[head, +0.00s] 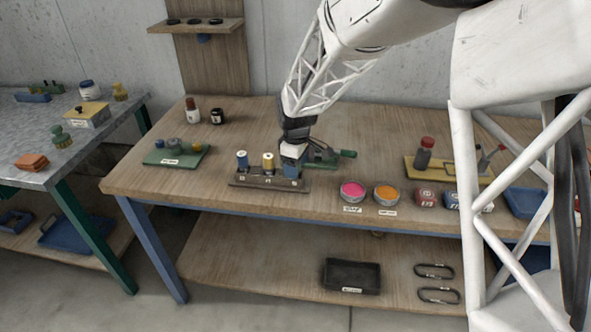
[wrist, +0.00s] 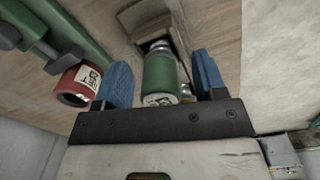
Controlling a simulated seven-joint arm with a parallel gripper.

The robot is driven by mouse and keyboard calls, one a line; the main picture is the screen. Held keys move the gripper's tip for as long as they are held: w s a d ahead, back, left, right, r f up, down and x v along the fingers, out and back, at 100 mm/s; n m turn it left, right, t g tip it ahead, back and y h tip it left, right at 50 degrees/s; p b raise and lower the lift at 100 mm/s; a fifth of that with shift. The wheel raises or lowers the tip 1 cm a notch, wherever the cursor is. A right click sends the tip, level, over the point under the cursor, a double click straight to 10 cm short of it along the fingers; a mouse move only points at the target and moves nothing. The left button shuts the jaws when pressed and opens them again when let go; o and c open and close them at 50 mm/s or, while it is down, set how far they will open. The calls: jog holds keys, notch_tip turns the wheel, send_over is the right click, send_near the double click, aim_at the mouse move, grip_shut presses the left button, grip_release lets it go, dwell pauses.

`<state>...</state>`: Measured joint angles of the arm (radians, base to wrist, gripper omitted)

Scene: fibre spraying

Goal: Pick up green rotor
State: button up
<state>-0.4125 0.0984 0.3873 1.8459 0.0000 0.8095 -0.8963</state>
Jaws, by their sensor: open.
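The green rotor (wrist: 161,78) is a short green cylinder with a pale, marked end, seen in the wrist view between the two blue fingers of my gripper (wrist: 161,66). Gaps show on both sides of it, so the fingers stand around it apart and open. In the head view my gripper (head: 291,171) points down at the right end of a dark rack (head: 240,183), and the green rotor is hidden there. A blue rotor (head: 242,160) and a yellow rotor (head: 268,162) stand upright on the rack to the left.
A green device with a handle (head: 346,153) lies just right of my gripper. A red cylinder (wrist: 76,86) is close to the left finger. Pink (head: 352,189) and orange (head: 386,193) tins stand to the right, and a green tray (head: 190,158) to the left.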

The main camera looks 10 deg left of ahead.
jog(key=shift+c, duration=0.3)
jog(key=c, duration=1.1)
jog(key=shift+r, duration=0.1)
jog(key=shift+r, duration=4.95)
